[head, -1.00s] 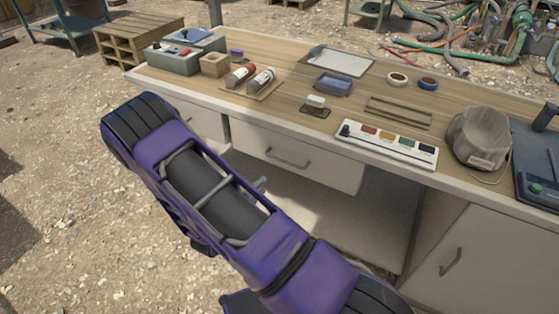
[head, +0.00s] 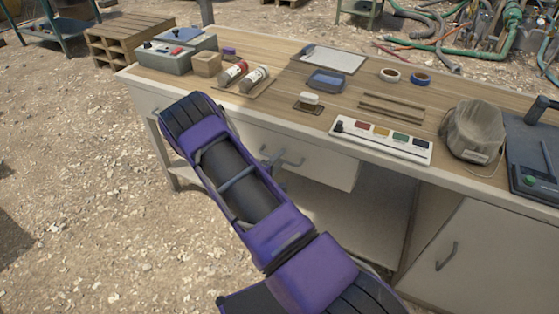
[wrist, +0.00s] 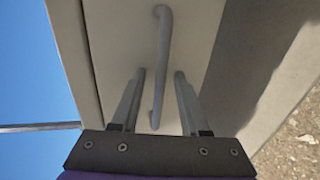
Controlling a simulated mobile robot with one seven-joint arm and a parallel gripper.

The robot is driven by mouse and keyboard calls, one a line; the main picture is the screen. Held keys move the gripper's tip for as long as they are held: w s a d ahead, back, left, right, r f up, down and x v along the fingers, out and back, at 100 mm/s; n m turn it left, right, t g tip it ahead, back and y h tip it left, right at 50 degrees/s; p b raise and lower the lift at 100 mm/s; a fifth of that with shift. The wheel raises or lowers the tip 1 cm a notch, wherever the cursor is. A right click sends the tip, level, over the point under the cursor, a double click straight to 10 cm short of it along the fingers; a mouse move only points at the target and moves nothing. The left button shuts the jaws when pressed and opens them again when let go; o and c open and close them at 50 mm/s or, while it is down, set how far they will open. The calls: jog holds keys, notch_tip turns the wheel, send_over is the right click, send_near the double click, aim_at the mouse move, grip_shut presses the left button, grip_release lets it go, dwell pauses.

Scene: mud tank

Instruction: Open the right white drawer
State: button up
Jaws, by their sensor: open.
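The right white drawer (head: 325,168) is under the bench top, and its front looks shut. Its grey bar handle (head: 292,161) is partly beside my gripper (head: 270,157) in the head view. In the wrist view the handle (wrist: 163,45) runs lengthwise up the picture, across the pale drawer front (wrist: 120,45). My gripper (wrist: 160,76) is open, with one finger on each side of the handle in the picture. Neither finger visibly touches it; the exact depth is hard to tell. My purple arm hides the left part of the drawer in the head view.
A cabinet door with a handle (head: 447,257) is at lower right. An open shelf space (head: 365,215) lies below the drawer. Gravel ground is free at left.

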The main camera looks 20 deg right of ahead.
jog(key=shift+d, duration=0.1)
grip_shut()
dwell(1.4)
